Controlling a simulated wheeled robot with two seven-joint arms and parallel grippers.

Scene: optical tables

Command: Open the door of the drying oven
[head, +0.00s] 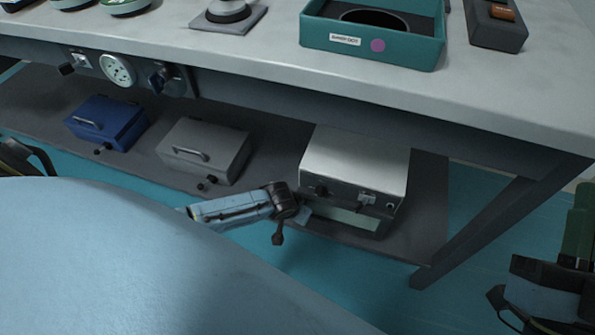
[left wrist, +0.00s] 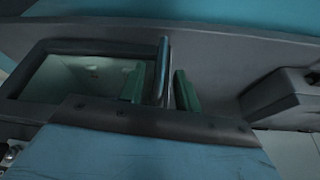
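The drying oven (head: 352,160) is the white box on the lower shelf, with a dark control strip across its front. Below the strip is a pale area, which also shows at left in the left wrist view (left wrist: 75,78); I cannot tell if it is a window or the open chamber. In the left wrist view, my left gripper (left wrist: 160,88) has its green fingers apart on either side of a thin blue-grey bar or panel edge at the oven's front, with gaps visible. In the head view my arm hides these fingers. My right gripper (head: 578,225) is partly visible at the right edge.
A grey case (head: 205,150) and a blue case (head: 107,122) stand left of the oven on the shelf. The worktop overhangs them, carrying a teal tray (head: 372,55). A slanted table leg (head: 500,218) is right of the oven.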

